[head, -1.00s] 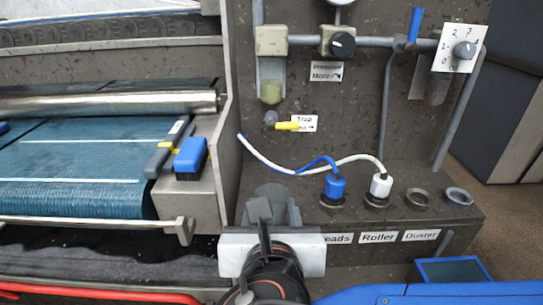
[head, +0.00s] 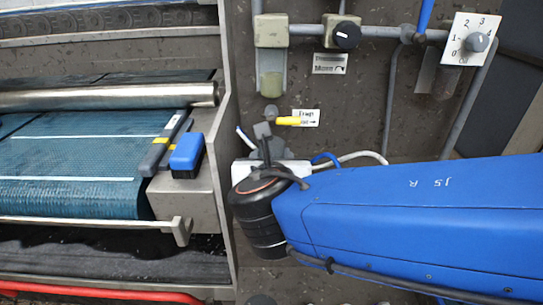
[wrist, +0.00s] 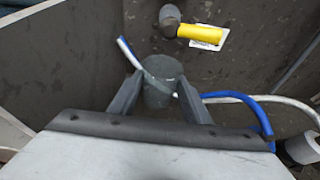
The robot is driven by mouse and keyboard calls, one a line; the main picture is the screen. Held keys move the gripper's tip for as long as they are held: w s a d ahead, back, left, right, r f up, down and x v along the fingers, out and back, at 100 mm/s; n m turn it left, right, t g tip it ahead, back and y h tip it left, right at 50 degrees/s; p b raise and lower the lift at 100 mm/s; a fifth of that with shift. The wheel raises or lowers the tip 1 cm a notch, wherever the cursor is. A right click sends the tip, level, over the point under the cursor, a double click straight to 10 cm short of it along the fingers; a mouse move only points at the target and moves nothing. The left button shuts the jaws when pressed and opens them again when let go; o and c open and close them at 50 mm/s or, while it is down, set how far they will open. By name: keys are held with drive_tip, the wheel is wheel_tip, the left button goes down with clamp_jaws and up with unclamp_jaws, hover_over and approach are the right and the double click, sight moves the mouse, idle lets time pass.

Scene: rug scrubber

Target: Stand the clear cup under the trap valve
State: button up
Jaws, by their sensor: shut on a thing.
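The clear cup (wrist: 162,80) looks grey and see-through in the wrist view, and the hose shows through it. My gripper (wrist: 160,88) is shut on it, one dark finger at each side. The trap valve is a grey stub (wrist: 170,18) with a yellow handle (wrist: 198,32), above the cup in the picture with a gap between. In the head view the valve stub (head: 270,112) and yellow handle (head: 288,121) show just above my wrist. I cannot tell whether the cup touches anything below.
A blue and a white hose (wrist: 236,97) run behind and right of the cup. A dark panel wall (wrist: 260,60) stands behind. In the head view, a blue-handled brush (head: 187,152) lies on the ledge at left. A dial (head: 475,42) is at upper right.

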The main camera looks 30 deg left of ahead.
sight(272, 145)
drive_tip(key=w, duration=0.1)
drive_tip(key=w+a, duration=0.1)
drive_tip(key=w, duration=0.1)
drive_tip(key=w+a, duration=0.1)
drive_tip(key=shift+w+a, duration=0.15)
drive_tip(key=shift+f, duration=1.75)
drive_tip(key=shift+f, duration=0.1)
drive_tip(key=o, duration=1.1)
drive_tip(key=shift+o, duration=0.2)
drive_tip(key=v, duration=1.2)
drive_tip(key=shift+a, duration=0.1)
